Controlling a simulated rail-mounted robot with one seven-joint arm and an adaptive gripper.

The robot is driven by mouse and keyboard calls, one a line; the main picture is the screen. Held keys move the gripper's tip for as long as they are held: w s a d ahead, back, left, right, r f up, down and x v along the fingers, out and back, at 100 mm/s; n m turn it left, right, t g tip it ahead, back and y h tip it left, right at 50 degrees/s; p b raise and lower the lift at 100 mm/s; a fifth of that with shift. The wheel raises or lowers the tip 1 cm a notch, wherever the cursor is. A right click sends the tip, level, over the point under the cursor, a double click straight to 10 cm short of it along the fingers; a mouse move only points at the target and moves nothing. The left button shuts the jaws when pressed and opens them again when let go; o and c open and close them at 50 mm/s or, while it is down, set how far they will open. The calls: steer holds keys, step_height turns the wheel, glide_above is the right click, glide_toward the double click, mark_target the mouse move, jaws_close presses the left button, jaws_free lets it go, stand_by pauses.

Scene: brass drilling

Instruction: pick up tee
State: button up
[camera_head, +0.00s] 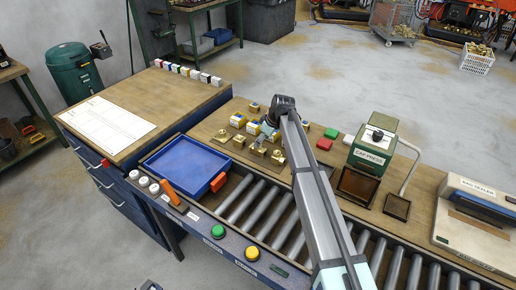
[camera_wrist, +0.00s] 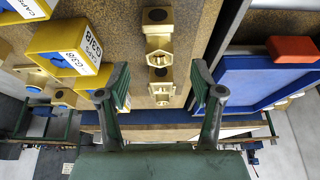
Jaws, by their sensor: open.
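In the wrist view a brass fitting (camera_wrist: 159,55) with a dark round opening at its far end and a hex-shaped part lies on the brown bench top. It looks like the tee, or two fittings in line; I cannot tell which. My gripper (camera_wrist: 156,88) is open, its two dark fingers apart to the left and right of the near end of the brass. Nothing is seen held. In the head view several brass fittings (camera_head: 222,135) stand on the bench near my arm, which hides part of that area.
Yellow boxes (camera_wrist: 66,50), one labelled G3/8, stand close left of my fingers. A blue tray (camera_head: 187,164) with an orange block (camera_head: 218,182) lies left of the fittings. Rollers (camera_head: 240,202) run along the front.

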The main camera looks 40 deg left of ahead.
steer(key=shift+p+x, duration=1.45)
steer(key=shift+x, duration=1.7)
jaws_close()
